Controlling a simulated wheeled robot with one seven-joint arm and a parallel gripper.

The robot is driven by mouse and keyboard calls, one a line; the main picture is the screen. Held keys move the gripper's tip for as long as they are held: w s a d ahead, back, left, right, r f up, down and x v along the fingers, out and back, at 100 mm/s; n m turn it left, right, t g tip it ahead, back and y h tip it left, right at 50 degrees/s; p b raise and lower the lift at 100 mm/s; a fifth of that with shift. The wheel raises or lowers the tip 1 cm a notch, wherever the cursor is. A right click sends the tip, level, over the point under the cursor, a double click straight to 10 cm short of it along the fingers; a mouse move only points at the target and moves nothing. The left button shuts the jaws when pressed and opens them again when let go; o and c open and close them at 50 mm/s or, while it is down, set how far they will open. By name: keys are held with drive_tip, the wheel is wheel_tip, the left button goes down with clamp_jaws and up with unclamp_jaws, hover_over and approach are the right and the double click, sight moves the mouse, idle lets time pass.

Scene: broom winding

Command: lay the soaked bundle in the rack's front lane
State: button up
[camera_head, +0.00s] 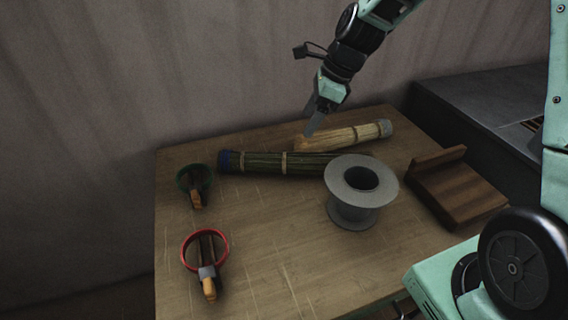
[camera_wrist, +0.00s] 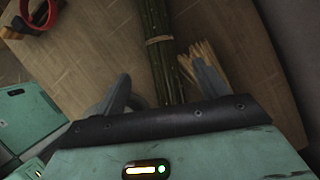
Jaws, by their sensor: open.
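A dark green bundle (camera_head: 257,163) with a blue end and tan bindings lies across the back of the table, its right part behind the grey spool. A pale straw bundle (camera_head: 355,136) with a grey end lies behind it. The darker one may be the soaked one; I cannot tell for sure. My gripper (camera_head: 316,121) is open and empty, pointing down over the bundles. In the wrist view the green bundle (camera_wrist: 154,25) runs between the fingers, and the straw bundle (camera_wrist: 195,50) is partly hidden by the right finger. I cannot make out a rack with lanes.
A grey flanged spool (camera_head: 352,214) stands mid-table. A brown wooden stand (camera_head: 455,190) with a raised edge is at the right. Green-ringed (camera_head: 194,184) and red-ringed (camera_head: 206,262) tools lie at the left. A dark grey unit (camera_head: 482,100) adjoins the table. The front middle is clear.

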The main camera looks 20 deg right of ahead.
sight(288, 155)
drive_tip(key=x, duration=1.5)
drive_tip(key=shift+s+a+f+b, duration=0.1)
drive_tip(key=shift+b, duration=0.3)
drive_tip(key=c, duration=1.2)
